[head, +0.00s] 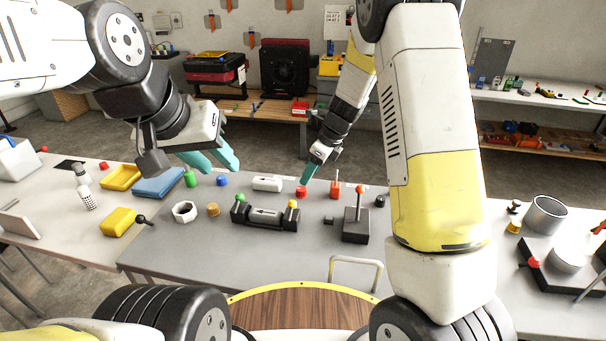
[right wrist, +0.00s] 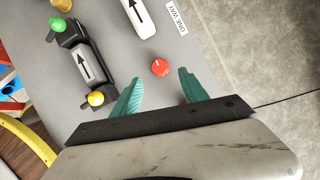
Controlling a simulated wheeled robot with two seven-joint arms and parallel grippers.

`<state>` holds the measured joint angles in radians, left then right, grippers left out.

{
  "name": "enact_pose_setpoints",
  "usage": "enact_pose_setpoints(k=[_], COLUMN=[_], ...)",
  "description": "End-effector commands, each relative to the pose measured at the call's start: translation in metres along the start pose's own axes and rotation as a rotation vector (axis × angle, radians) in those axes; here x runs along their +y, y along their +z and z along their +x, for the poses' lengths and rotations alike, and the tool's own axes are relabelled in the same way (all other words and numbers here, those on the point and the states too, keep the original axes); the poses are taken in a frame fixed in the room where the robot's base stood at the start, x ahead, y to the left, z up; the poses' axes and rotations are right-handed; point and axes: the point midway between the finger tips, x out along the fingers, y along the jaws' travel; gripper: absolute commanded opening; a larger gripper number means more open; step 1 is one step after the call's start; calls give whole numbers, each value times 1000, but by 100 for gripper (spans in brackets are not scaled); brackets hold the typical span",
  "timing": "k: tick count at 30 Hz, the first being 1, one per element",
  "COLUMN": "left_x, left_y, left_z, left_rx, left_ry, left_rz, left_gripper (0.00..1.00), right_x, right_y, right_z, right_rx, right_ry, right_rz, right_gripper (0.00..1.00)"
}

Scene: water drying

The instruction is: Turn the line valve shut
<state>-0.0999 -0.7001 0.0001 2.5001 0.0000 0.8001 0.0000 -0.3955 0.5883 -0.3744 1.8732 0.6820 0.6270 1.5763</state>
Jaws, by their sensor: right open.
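No valve is labelled as the line valve. A dark block with an arrow plate (head: 265,216) has a green knob (head: 239,198) and a yellow knob (head: 292,204); it also shows in the right wrist view (right wrist: 84,66). Behind it lies a white arrow-marked cylinder (head: 267,183). A round red knob (head: 301,192) stands to its right, and in the right wrist view the red knob (right wrist: 160,67) is just beyond my fingertips. My right gripper (right wrist: 158,78) is open and empty above the table, pointing down. My left gripper (head: 222,169) is open and empty over the table's left part.
A ONE WAY label (right wrist: 175,17) is nearby.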

Motion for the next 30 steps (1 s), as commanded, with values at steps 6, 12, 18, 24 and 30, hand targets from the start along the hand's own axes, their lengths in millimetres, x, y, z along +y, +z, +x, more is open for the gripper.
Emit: enact_pose_setpoints(k=[6, 12, 18, 24, 30], left_x=[0, 0, 0, 0, 0], left_y=[0, 0, 0, 0, 0], left_z=[0, 0, 0, 0, 0], left_rx=[0, 0, 0, 0, 0], left_ry=[0, 0, 0, 0, 0], left_rz=[0, 0, 0, 0, 0], left_gripper=[36, 36, 36, 36, 36], right_x=[0, 0, 1, 1, 1], right_y=[-2, -1, 0, 0, 0], right_z=[36, 61, 68, 68, 68], right_rx=[3, 1, 0, 0, 0], right_ry=[3, 1, 1, 1, 1], right_rz=[-1, -3, -5, -5, -5], right_gripper=[52, 52, 52, 48, 8])
